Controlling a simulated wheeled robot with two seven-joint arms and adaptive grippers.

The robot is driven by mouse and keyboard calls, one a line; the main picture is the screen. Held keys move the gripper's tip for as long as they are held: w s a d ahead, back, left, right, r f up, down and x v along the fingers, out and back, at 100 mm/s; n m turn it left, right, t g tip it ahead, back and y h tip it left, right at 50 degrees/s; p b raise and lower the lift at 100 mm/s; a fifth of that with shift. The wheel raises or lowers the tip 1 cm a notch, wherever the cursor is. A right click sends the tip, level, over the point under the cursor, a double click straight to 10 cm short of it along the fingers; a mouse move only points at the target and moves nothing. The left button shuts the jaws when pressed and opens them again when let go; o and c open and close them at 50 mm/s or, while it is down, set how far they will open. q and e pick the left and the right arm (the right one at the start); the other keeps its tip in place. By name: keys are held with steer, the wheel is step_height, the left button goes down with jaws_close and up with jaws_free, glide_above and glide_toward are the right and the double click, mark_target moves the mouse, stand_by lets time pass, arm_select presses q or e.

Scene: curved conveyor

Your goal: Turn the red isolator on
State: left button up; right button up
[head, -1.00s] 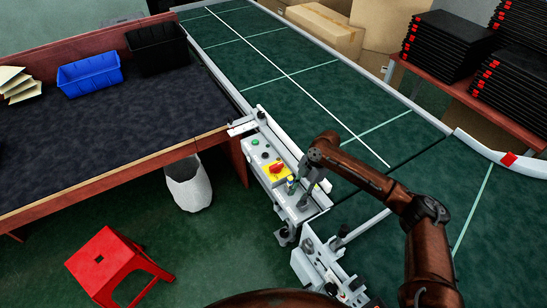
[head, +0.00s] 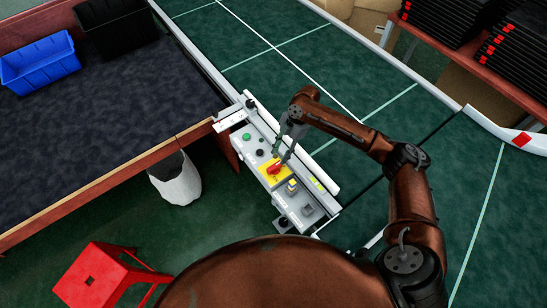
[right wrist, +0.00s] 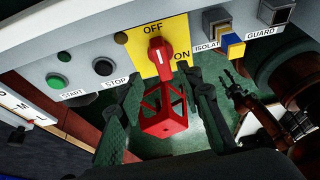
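The red isolator (head: 274,169) is a rotary knob on a yellow plate (right wrist: 146,42) on the grey control panel. In the right wrist view its handle (right wrist: 161,55) lies nearly in line with the OFF label, with ON printed at its lower right. My right gripper (head: 280,156) is just above the knob in the head view. In the right wrist view its two fingers (right wrist: 158,80) are apart, either side of the knob's lower end, with nothing visibly gripped. I cannot tell whether either finger touches it.
The panel also has a green START button (right wrist: 58,81), a black STOP button (right wrist: 103,66) and a blue-yellow ISOLATE part (right wrist: 233,45). A red stool (head: 96,279) stands on the floor. The green conveyor (head: 330,90) runs behind the panel, and a dark table (head: 110,130) stands left.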

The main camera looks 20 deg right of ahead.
mark_target(275, 165)
steer(key=shift+s+a+f, duration=0.3)
steer(key=shift+s+f, duration=0.15)
steer(key=shift+f, duration=0.05)
steer(key=shift+s+a+f, duration=0.3)
steer(key=shift+s+f, duration=0.1)
steer(key=shift+f, duration=0.1)
arm_select(q)
steer(key=s, duration=0.5)
arm_select(e)
steer(key=f, duration=0.2)
steer(key=w+f, duration=0.1)
steer(key=shift+a, duration=0.4)
steer(key=shift+s+a+f, duration=0.1)
steer(key=shift+s+f, duration=0.25)
steer(key=shift+w+f, duration=0.1)
steer(key=shift+w, duration=0.05)
arm_select(q)
steer(key=w, duration=0.4)
steer(key=shift+w+f, duration=0.1)
steer(key=shift+f, duration=0.2)
arm_select(e)
steer(key=shift+c, duration=0.6)
